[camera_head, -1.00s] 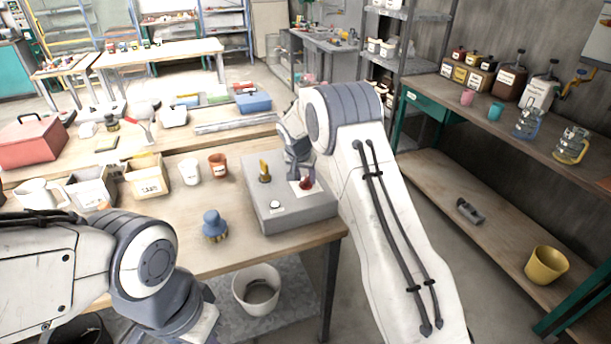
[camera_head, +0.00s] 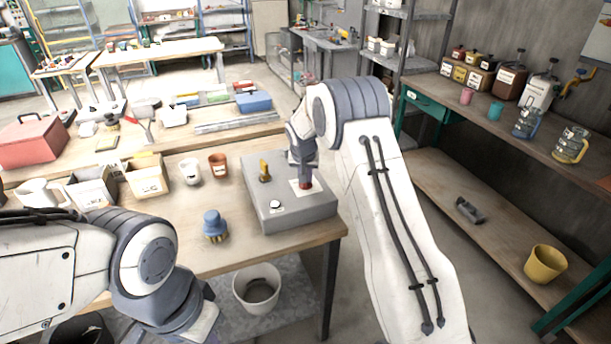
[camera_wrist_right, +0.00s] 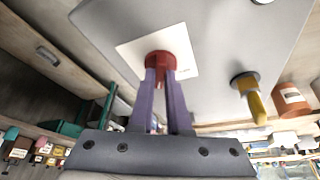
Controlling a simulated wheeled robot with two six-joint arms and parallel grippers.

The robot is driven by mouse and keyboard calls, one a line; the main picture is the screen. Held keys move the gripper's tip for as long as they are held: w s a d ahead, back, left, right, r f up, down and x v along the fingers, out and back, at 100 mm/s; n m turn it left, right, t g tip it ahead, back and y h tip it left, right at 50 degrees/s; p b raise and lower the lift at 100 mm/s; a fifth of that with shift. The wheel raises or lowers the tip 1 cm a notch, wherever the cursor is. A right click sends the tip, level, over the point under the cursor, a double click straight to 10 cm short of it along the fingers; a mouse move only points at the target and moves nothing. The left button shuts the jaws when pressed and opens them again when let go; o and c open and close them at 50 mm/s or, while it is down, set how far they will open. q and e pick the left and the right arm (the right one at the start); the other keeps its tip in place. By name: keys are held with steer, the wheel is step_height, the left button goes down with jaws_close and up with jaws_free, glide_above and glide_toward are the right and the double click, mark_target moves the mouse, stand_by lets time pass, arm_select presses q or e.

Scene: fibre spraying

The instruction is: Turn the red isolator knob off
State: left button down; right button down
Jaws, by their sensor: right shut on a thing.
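The red isolator knob (camera_wrist_right: 160,60) sits on a white plate (camera_wrist_right: 185,45) on the grey control box (camera_head: 292,217). In the right wrist view my right gripper (camera_wrist_right: 160,80) is shut on the knob, a finger on each side of it. In the head view the knob (camera_head: 305,184) shows just below my right gripper (camera_head: 304,174), partly covered by it. My left arm is at the lower left of the head view; its fingertips are not visible there.
The box also carries a yellow lever (camera_head: 265,172) and a white button (camera_head: 275,204). A blue-topped brush (camera_head: 214,226) stands left of the box. Cups (camera_head: 217,165) and open bins (camera_head: 147,177) stand behind it. The bench's right edge is close to the box.

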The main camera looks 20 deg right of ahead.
steer(key=n+y+p, duration=0.1)
steer(key=n, duration=0.1)
steer(key=shift+d+n, duration=0.15)
steer(key=shift+n, duration=0.15)
steer(key=shift+n+t+y+b, duration=0.3)
steer(key=shift+n, duration=0.6)
steer(key=n+y+b, duration=0.1)
steer(key=n+b, duration=0.1)
steer(key=n+y+b, duration=0.1)
steer(key=n+b, duration=0.2)
steer(key=shift+d+f, duration=0.15)
steer(key=shift+f, duration=0.05)
steer(key=shift+r+n+g+y+b, duration=0.1)
steer(key=shift+n+g+y+b, duration=0.25)
steer(key=shift+n, duration=0.6)
steer(key=shift+r+n+g+y+b, duration=0.1)
steer(key=shift+n+g+y+b, duration=0.25)
steer(key=shift+n, duration=0.6)
steer(key=c, duration=0.9)
jaws_free()
steer(key=b+v, duration=0.1)
steer(key=v, duration=0.9)
steer(key=shift+s+r+b, duration=0.1)
steer(key=shift+r+b, duration=0.15)
steer(key=shift+b, duration=0.05)
